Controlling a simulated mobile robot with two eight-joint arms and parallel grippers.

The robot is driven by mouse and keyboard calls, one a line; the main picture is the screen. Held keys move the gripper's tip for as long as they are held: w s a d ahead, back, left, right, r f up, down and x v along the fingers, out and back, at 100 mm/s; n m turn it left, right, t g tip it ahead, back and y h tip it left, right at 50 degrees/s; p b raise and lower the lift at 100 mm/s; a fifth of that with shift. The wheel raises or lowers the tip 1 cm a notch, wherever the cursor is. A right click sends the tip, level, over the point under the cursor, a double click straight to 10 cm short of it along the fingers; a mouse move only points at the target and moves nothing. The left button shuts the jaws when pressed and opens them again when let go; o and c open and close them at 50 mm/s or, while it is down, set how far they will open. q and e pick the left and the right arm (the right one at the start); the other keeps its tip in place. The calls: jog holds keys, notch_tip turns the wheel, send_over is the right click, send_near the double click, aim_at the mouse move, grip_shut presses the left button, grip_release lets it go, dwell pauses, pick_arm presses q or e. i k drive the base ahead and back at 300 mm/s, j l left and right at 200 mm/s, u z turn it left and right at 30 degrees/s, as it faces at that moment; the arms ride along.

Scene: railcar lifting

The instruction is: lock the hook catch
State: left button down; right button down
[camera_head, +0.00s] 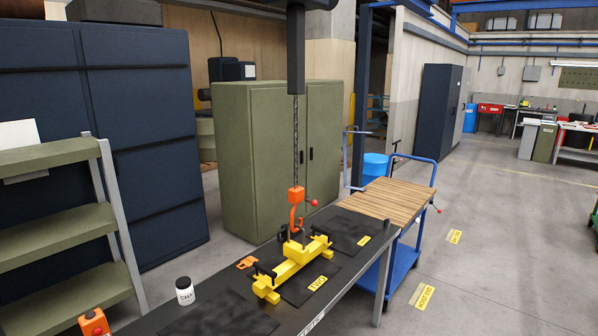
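An orange hook block (296,194) hangs on a dark chain (296,135) above the workbench. Its orange hook (293,217) points down over the yellow lifting beam (291,266). A small lever with a red ball (313,202) sticks out to the right of the block; I cannot tell whether it is the catch. The hook's tip and catch are too small to read, so I cannot tell whether the catch is open or locked, or whether the hook holds the beam's lug. The beam lies on the bench on dark mats. Neither of my grippers shows.
A white jar (185,291) and an orange part (246,262) sit on the dark workbench (340,288), left of the beam. A blue cart (402,262) with a wooden top adjoins the right end. A green shelf (55,220) stands left. Floor is free at right.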

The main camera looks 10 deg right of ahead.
aim_at(314, 203)
jog(key=i+l+u, duration=0.1)
jog(key=i+l, duration=0.2)
jog(key=i+l+u, duration=0.1)
jog(key=i+l, duration=0.4)
jog(key=l, duration=0.2)
jog(key=i+l+u, duration=0.15)
jog(key=i+l, duration=0.15)
jog(key=i+l+u, duration=0.1)
jog(key=l, duration=0.35)
jog(key=i+l+u, duration=0.1)
jog(key=i+l, duration=0.25)
